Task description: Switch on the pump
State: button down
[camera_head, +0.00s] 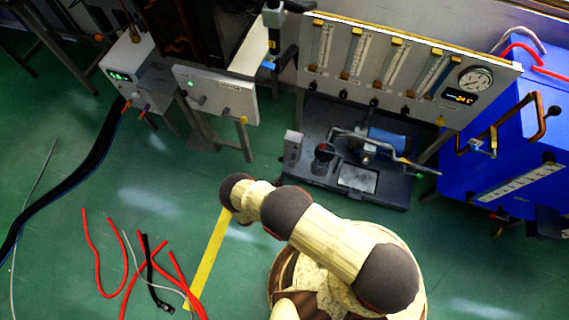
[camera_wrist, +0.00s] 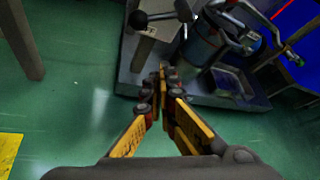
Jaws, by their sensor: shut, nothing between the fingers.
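The pump (camera_head: 385,142) has a blue cylindrical body and sits on a dark base plate (camera_head: 300,178) on the floor below the flowmeter panel. In the wrist view the blue pump body (camera_wrist: 208,43) is at upper right. A small grey box (camera_head: 292,148) stands at the base's left edge. In the wrist view this box (camera_wrist: 143,47) has a lever with a black ball end (camera_wrist: 138,20) across its top. My gripper (camera_wrist: 161,74) is shut and empty, its yellow fingers pointing toward the base, apart from the lever. I cannot make out my gripper in the head view.
A panel of flowmeters (camera_head: 375,55) with a round gauge (camera_head: 476,79) stands behind the pump. A blue cabinet (camera_head: 525,125) is at right. Red hoses (camera_head: 95,255) and a black cable lie on the floor at lower left. Open green floor lies left of the base.

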jog(key=shift+w+a+r+n+t, duration=0.2)
jog(key=shift+w+a+n+t, duration=0.2)
jog(key=shift+n, duration=0.3)
jog(key=shift+d, duration=0.1)
jog(key=b+x, duration=0.4)
jog(key=x, duration=0.6)
jog(key=shift+s+a+r, duration=0.1)
jog(key=shift+a+r, duration=0.45)
jog(key=shift+r, duration=0.25)
jog(key=shift+a+r, duration=0.55)
jog(key=shift+r, duration=0.25)
jog(key=shift+r+p, duration=0.1)
jog(key=shift+p, duration=0.25)
